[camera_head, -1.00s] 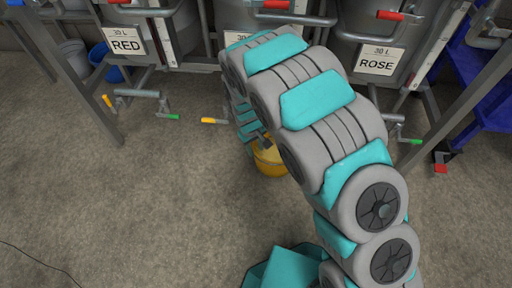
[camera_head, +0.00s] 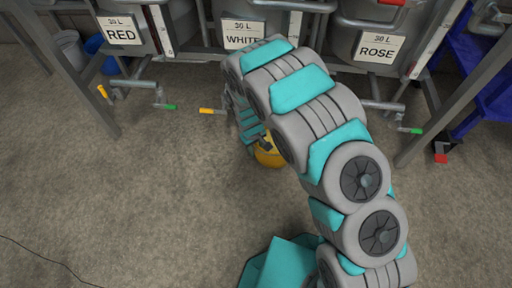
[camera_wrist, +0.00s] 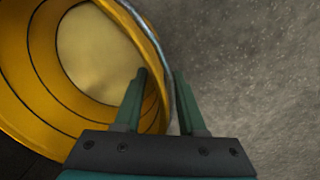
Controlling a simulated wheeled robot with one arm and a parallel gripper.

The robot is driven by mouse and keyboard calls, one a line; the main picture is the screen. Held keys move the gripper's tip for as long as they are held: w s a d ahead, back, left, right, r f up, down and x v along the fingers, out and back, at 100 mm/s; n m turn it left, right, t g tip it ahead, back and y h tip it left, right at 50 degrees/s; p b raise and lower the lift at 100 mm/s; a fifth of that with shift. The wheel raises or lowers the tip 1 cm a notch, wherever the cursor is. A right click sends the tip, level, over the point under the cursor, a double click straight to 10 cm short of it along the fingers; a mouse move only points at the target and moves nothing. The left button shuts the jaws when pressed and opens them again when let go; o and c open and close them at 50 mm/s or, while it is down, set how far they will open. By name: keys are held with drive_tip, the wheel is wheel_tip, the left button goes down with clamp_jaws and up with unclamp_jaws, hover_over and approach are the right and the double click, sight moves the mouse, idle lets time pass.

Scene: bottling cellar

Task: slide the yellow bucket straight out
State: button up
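The yellow bucket (camera_head: 270,156) stands on the floor below the front of the middle tank, partly hidden by my arm. In the wrist view the bucket (camera_wrist: 42,45) fills the left side, with a pale yellowish inside and a grey rim or wire along its right edge. My gripper (camera_wrist: 160,88) is open at that edge. Its left finger shows over the bucket's inside and its right finger over the floor outside, with the edge between them. I cannot tell whether either finger touches it. In the head view my gripper (camera_head: 262,142) is at the bucket, mostly hidden.
Tanks labelled RED (camera_head: 120,33), WHITE (camera_head: 243,35) and ROSE (camera_head: 377,48) stand at the back on metal frames. A valve with a yellow handle (camera_head: 207,110) sticks out left of the bucket. A blue rack (camera_head: 485,95) stands at right. The floor (camera_head: 150,200) in front is clear.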

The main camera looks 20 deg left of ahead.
drive_tip(key=shift+c, duration=0.4)
clamp_jaws()
idle(0.9)
